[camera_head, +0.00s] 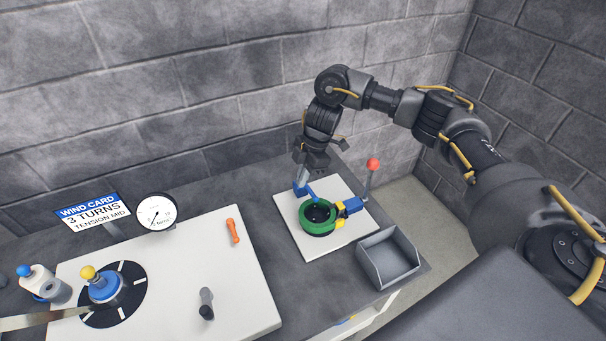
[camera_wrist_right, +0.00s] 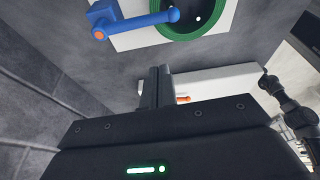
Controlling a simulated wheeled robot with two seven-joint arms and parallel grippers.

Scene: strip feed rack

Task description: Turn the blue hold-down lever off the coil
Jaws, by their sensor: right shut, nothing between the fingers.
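The blue hold-down lever (camera_head: 312,192) sits on a blue post at the back left of the green coil (camera_head: 304,224). In the right wrist view the lever (camera_wrist_right: 140,21) has an orange end cap, and its rounded tip reaches over the rim of the green coil (camera_wrist_right: 160,31). My right gripper (camera_head: 306,167) is by the top of the blue post in the head view. Its fingers (camera_wrist_right: 155,80) are shut and empty, and in the wrist view they are apart from the lever. My left gripper is out of view.
An open grey bin (camera_head: 388,260) stands in front. An orange tool (camera_head: 233,231) and a winding disc (camera_head: 125,300) are on the left board (camera_head: 190,260).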

